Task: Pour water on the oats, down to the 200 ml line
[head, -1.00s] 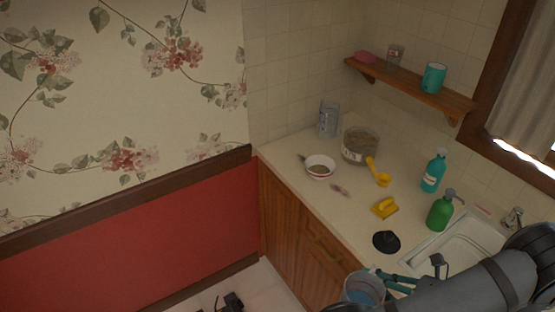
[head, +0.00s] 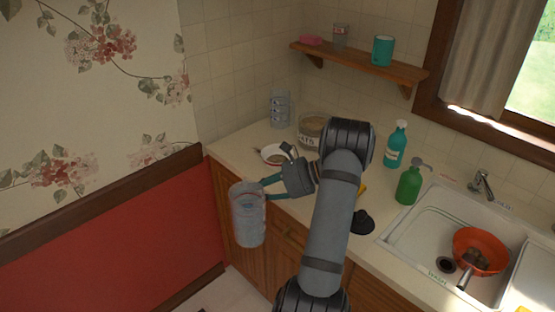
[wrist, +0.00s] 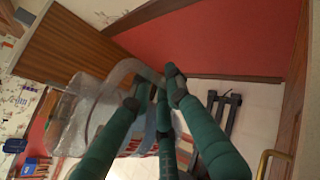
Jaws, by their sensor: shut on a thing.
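My gripper (head: 271,189) is shut on the handle of a clear jug (head: 248,220), which hangs roughly upright in front of the counter edge, over the floor. The jug looks part filled with bluish water; I cannot read its lines. In the wrist view the jug (wrist: 85,115) shows at the left, beside my fingers (wrist: 165,90).
A clear ribbed container (head: 280,108) stands at the back corner. A teal spray bottle (head: 396,148), a green pump bottle (head: 409,185) and a black lid (head: 363,222) are on the counter. A shelf (head: 375,65) hangs above.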

